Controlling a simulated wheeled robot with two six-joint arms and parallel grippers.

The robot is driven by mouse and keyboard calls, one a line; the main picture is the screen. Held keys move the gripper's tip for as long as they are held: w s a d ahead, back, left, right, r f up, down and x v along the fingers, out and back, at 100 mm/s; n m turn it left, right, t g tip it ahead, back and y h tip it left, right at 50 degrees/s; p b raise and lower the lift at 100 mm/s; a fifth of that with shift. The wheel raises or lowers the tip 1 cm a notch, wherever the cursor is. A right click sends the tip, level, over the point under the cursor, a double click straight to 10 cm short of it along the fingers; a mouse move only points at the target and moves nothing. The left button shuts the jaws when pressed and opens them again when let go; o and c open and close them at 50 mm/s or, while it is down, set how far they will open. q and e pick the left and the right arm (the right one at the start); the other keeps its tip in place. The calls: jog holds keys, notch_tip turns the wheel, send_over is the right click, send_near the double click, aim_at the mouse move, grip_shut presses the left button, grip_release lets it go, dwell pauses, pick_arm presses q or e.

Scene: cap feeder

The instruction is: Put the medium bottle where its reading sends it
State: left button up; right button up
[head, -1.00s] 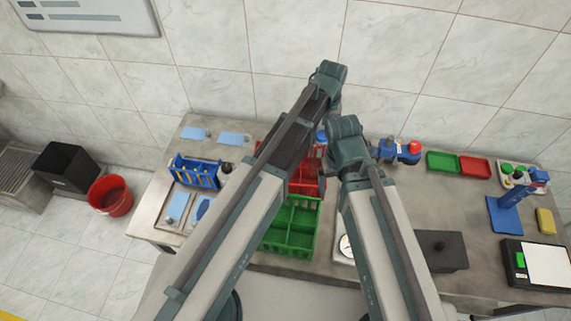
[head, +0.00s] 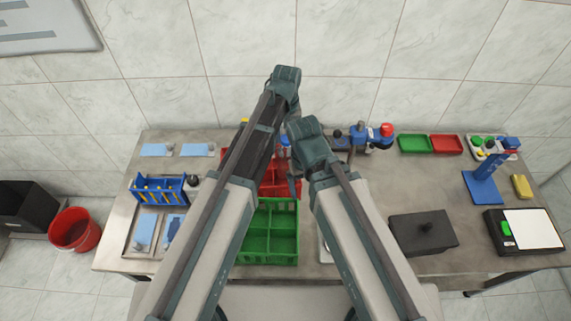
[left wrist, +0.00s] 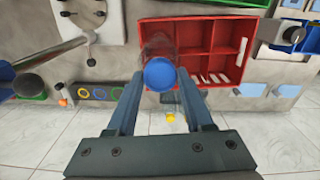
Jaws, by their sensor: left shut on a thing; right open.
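In the left wrist view my left gripper (left wrist: 160,82) is shut on a clear bottle (left wrist: 156,44) with a round blue cap (left wrist: 159,74). The bottle is over the edge of the red divided crate (left wrist: 222,40); I cannot tell its height above it or its size class. In the head view the red crate (head: 267,188) is partly hidden by my arms, and they hide most of the held bottle. My right gripper (head: 294,186) is open near the red crate, largely behind its own arm. No reading is legible.
A green divided crate (head: 270,202) stands in front of the red one. A blue rack (head: 160,199) is at left. Green (head: 414,144) and red (head: 447,144) trays lie at back right. A dark lidded box (head: 423,232) and a blue stand (head: 485,182) stand at right.

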aim_at(286, 150)
pick_arm(q)
notch_tip(286, 150, down, 8)
jog(key=b, duration=0.6)
jog(key=shift+r, duration=0.2)
notch_tip(286, 150, down, 4)
jog(key=b, duration=0.4)
jog(key=shift+r, duration=0.1)
jog(key=o, duration=0.8)
jog(key=shift+f, duration=0.2)
jog(key=o, duration=0.5)
jog(key=shift+r, duration=0.1)
